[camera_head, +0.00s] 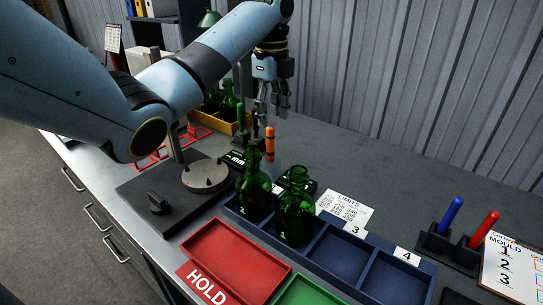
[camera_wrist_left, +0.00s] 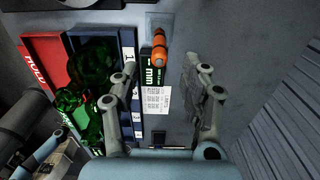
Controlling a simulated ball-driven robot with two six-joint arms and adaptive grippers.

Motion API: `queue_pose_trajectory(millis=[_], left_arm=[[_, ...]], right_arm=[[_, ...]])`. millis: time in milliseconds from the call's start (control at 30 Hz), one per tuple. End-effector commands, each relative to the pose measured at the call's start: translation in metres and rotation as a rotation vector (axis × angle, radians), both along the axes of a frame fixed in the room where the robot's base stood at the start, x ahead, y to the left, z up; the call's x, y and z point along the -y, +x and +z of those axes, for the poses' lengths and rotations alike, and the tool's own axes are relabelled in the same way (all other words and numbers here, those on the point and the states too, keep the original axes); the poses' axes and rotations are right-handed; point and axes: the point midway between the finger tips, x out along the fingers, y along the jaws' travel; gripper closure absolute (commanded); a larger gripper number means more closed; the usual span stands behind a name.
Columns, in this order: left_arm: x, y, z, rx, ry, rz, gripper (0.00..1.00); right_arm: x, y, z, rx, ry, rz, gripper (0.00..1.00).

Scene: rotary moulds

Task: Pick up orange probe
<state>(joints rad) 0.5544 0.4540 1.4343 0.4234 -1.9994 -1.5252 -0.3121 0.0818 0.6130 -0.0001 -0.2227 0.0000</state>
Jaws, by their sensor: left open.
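The orange probe (camera_head: 270,141) stands upright among the gauges behind the green bottles in the head view. In the left wrist view the orange probe (camera_wrist_left: 160,45) shows near the top, beyond and between the two fingers. My left gripper (camera_head: 272,112) is open, pointing down just above and behind the probe; it appears empty and apart from it. In the left wrist view its fingers (camera_wrist_left: 160,80) are spread wide.
Green bottles (camera_head: 254,190) stand in the blue numbered tray (camera_head: 340,248), close in front of the probe. A red HOLD tray (camera_head: 235,262) lies nearer. Blue and red pens (camera_head: 452,216) stand at right. The back right bench is clear.

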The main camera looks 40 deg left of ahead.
Motion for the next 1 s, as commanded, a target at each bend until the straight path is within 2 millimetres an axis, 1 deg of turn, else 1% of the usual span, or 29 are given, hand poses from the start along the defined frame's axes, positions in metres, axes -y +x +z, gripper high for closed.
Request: queue_pose_trajectory(millis=[33, 67, 167, 300, 400, 500, 700, 767, 1000], left_arm=[[0.0, 0.0, -0.01, 0.0, 0.0, 0.0, 0.55], [0.0, 0.0, -0.011, 0.0, 0.0, 0.0, 0.55], [-0.001, -0.001, -0.018, -0.003, 0.0, 0.001, 0.55], [-0.002, -0.003, -0.04, -0.003, 0.0, 0.0, 0.55], [-0.001, -0.002, -0.054, -0.001, -0.001, 0.0, 0.55], [-0.001, -0.002, -0.06, 0.0, 0.001, 0.0, 0.55], [-0.002, -0.002, -0.061, 0.001, 0.001, 0.0, 0.55], [-0.002, -0.002, -0.061, 0.001, 0.001, 0.0, 0.61], [-0.002, -0.002, -0.06, 0.001, 0.001, 0.0, 0.93]], right_arm=[[-0.001, -0.002, -0.009, -0.003, 0.001, 0.0, 0.6], [-0.001, -0.001, -0.009, -0.002, 0.002, -0.001, 0.6], [-0.003, 0.004, -0.004, 0.006, 0.004, -0.001, 0.6], [-0.005, 0.017, 0.004, 0.026, 0.006, -0.001, 0.6], [-0.005, 0.02, 0.004, 0.032, 0.006, 0.0, 0.6], [-0.005, 0.02, 0.004, 0.031, 0.005, 0.0, 0.6], [-0.004, 0.018, 0.004, 0.027, 0.005, -0.001, 0.6], [-0.003, 0.017, 0.004, 0.025, 0.004, 0.0, 0.6], [-0.001, 0.014, 0.004, 0.02, 0.001, 0.001, 0.6]])
